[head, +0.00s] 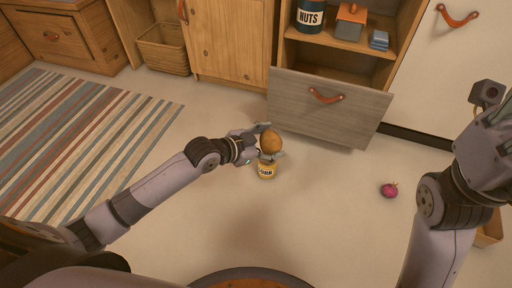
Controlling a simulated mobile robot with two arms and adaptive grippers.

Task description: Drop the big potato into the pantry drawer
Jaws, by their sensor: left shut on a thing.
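The big potato (271,142) is brown and rounded. My left gripper (268,141) is shut on it and holds it in front of the pantry drawer, to the left of the drawer's middle. The pantry drawer (335,110) has a grey wood front with an orange leather pull. It stands pulled out from the low cabinet, and a strip of its inside shows behind the front. Most of its floor is hidden. My right arm comes in at the right edge; its fingertips do not show.
A red onion (389,190) lies on the floor to the right. A NUTS tin (310,17) and boxes sit on the shelf above the drawer. A wicker basket (163,50) stands at the back left.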

